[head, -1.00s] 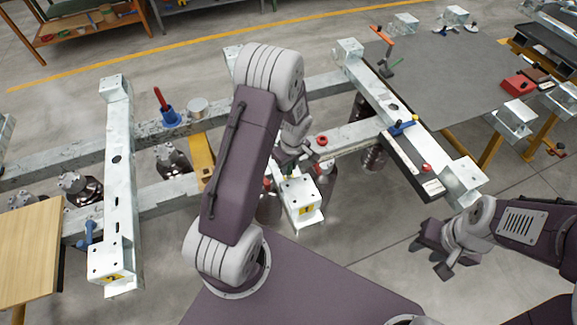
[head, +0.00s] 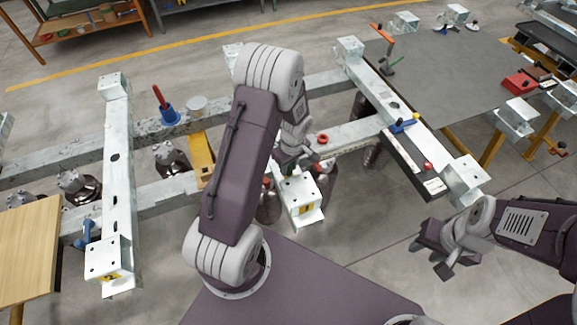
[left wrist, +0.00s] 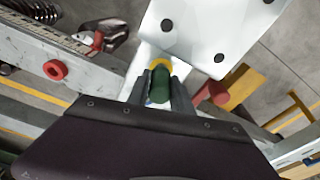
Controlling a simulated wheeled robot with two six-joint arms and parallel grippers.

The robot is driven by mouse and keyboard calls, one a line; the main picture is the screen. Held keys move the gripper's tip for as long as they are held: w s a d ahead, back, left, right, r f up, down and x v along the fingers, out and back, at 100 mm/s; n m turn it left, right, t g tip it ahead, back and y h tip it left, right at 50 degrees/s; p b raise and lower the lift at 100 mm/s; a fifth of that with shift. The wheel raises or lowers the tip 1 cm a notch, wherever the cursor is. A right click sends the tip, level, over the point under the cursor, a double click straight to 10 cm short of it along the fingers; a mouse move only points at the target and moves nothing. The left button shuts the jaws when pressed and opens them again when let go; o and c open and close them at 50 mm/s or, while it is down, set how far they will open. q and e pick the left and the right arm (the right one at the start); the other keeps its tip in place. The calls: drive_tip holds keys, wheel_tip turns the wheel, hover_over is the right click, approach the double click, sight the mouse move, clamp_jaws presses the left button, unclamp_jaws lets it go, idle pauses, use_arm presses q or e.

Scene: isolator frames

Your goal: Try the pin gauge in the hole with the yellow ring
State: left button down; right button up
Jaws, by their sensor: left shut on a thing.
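The pin gauge (left wrist: 160,87) shows a green handle between the two fingers of my left gripper (left wrist: 160,90) in the left wrist view. My left gripper is shut on it. The yellow ring (left wrist: 160,63) shows just beyond the handle's end, on the pale steel, partly covered by it. I cannot tell how far the gauge's pin is in the hole. In the head view my left gripper (head: 291,165) is over the rear end of the white bracket block (head: 303,208), partly behind my arm. My right gripper (head: 441,256) is open and empty, out over the floor.
A red ring (head: 322,139) lies on the steel cross beam to the right. A white bracket plate with dark holes (left wrist: 215,30) stands close to my left gripper. A blue-handled tool (head: 404,125) lies on the right rail. A grey table (head: 440,75) stands at the back right.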

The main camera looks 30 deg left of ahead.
use_arm(q)
drive_tip(key=shift+f+b, duration=1)
idle(0.4)
wheel_tip(320, 180, up, 8)
drive_tip(key=p, duration=0.6)
drive_tip(key=shift+f, duration=0.1)
drive_tip(key=shift+f, duration=0.1)
